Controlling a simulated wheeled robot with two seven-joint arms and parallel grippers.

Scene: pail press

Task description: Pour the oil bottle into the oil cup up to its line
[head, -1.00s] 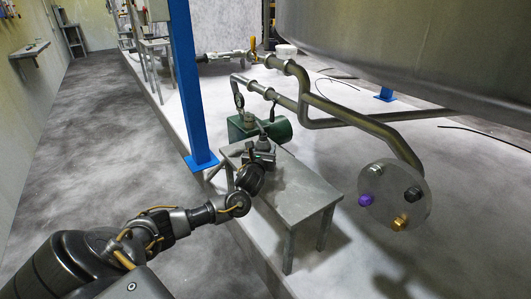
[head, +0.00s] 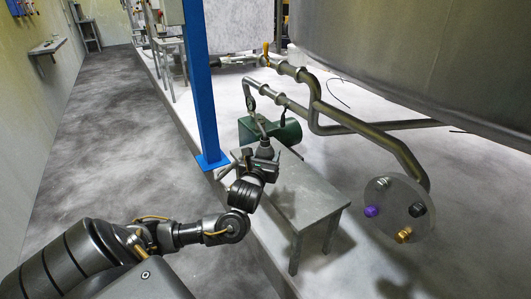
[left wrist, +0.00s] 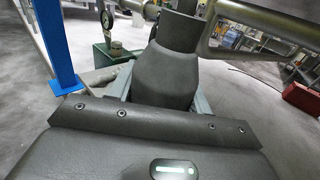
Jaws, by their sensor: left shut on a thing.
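My left gripper (head: 262,167) is shut on a dark grey bottle, the oil bottle (head: 265,151), above the far end of the grey table. In the left wrist view the bottle (left wrist: 168,75) fills the middle, with a wide body tapering to a narrower part at the top. The green pump (head: 282,133) lies just behind it. A round gauge (left wrist: 107,20) and a small grey fitting (left wrist: 115,48) show left of the bottle in the left wrist view. I cannot clearly make out the oil cup or its line, or any oil flowing. My right gripper is not in view.
The grey table (head: 305,205) has a bare top. A blue post (head: 200,90) stands left of the gripper. Steel pipes (head: 365,130) run behind and to the right, under a large tank (head: 430,60). A round plate (head: 392,200) with coloured knobs is at the right.

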